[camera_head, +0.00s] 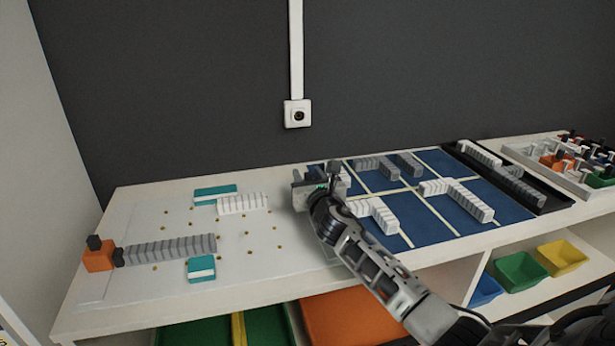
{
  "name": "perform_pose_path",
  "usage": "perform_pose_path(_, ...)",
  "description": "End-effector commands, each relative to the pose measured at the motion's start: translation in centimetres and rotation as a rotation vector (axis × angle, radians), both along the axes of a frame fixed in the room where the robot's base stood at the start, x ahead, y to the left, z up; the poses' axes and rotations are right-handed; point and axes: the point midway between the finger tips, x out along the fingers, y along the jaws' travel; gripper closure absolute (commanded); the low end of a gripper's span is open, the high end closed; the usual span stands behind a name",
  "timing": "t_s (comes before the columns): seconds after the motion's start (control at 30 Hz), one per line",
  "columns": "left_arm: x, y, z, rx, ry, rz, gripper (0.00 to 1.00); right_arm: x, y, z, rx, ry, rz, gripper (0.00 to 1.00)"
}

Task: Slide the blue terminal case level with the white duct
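Two teal-blue cases with white bands lie on the white perforated board (120,285). The back case (215,190) is beside the left end of the white ribbed duct (242,203), slightly behind it. The front case (201,269) lies just in front of the grey ribbed duct (170,249). My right gripper (312,183) is over the right part of the board, to the right of the white duct and apart from it. Its fingers are small and partly hidden by its own body, so I cannot tell their opening. My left gripper is out of view.
An orange block (98,256) with dark parts stands at the grey duct's left end. Right of my gripper, a blue gridded panel (425,215) holds several duct pieces. A black tray (535,195) and a parts tray (590,180) lie farther right. Coloured bins sit below.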

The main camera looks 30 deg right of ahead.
Motion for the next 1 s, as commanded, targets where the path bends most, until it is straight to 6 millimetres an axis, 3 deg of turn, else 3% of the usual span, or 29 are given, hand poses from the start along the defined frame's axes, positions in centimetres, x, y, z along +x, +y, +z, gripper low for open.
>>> perform_pose_path(0.37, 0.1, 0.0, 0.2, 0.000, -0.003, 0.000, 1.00, -1.0, 0.3, 0.0, -0.001, 0.001, 0.001, 0.62)
perform_pose_path(0.47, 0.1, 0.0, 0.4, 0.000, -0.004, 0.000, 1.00, -2.5, 0.7, 0.0, -0.002, 0.001, 0.002, 0.62)
perform_pose_path(0.8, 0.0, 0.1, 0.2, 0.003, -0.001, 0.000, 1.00, -10.3, 3.1, -0.1, -0.001, 0.002, 0.003, 0.62)
perform_pose_path(1.0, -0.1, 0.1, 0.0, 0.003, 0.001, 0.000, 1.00, -13.7, 4.1, -0.1, 0.000, 0.002, 0.001, 0.62)
